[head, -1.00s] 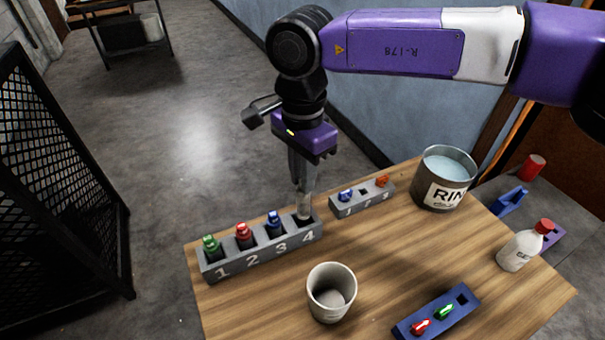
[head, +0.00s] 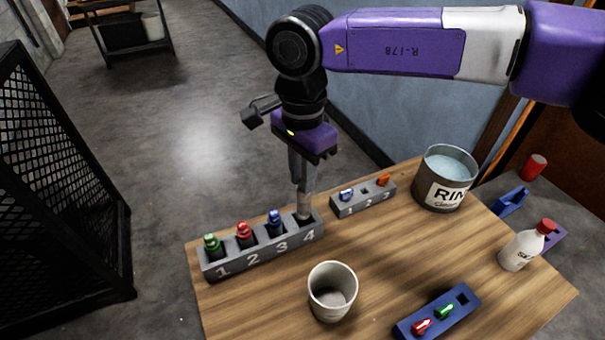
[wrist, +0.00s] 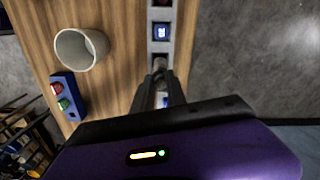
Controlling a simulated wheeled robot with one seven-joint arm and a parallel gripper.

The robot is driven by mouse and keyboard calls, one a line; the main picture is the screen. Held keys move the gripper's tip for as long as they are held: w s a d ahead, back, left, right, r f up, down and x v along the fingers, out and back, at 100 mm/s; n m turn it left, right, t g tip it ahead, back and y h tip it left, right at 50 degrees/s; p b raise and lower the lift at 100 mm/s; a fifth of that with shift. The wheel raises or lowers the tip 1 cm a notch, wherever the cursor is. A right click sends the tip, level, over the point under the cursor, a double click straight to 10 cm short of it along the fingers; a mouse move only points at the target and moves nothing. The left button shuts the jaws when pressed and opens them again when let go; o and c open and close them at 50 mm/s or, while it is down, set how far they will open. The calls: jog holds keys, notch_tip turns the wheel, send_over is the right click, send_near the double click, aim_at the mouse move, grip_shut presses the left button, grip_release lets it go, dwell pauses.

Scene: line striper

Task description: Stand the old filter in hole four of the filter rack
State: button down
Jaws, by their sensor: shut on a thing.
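The filter rack (head: 262,258) is a long grey block with numbered holes along the left back edge of the table. Holes one, two and three hold a green, a red and a blue topped piece. My gripper (head: 304,205) points straight down over hole four. It is shut on a pale grey cylinder, the old filter (head: 304,210), which stands upright with its lower end at or in hole four; how deep it sits I cannot tell. In the wrist view the filter (wrist: 160,64) shows between my fingers, in line with the rack (wrist: 160,46).
A smaller grey rack (head: 362,201) stands just right of hole four, close to my gripper. A metal rinse bucket (head: 446,180), a white bottle (head: 520,250), an empty cup (head: 332,291) and a blue holder (head: 437,314) stand on the table. Bare wood lies between them.

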aim_at(302, 196)
jog(key=shift+f+b, duration=1.8)
jog(key=shift+f, duration=1.15)
dwell(1.3)
jog(key=c, duration=0.9)
grip_release()
jog(key=shift+c, duration=0.2)
jog(key=shift+r, duration=0.1)
jog(key=shift+r+p, duration=2.15)
jog(key=shift+r, duration=1.25)
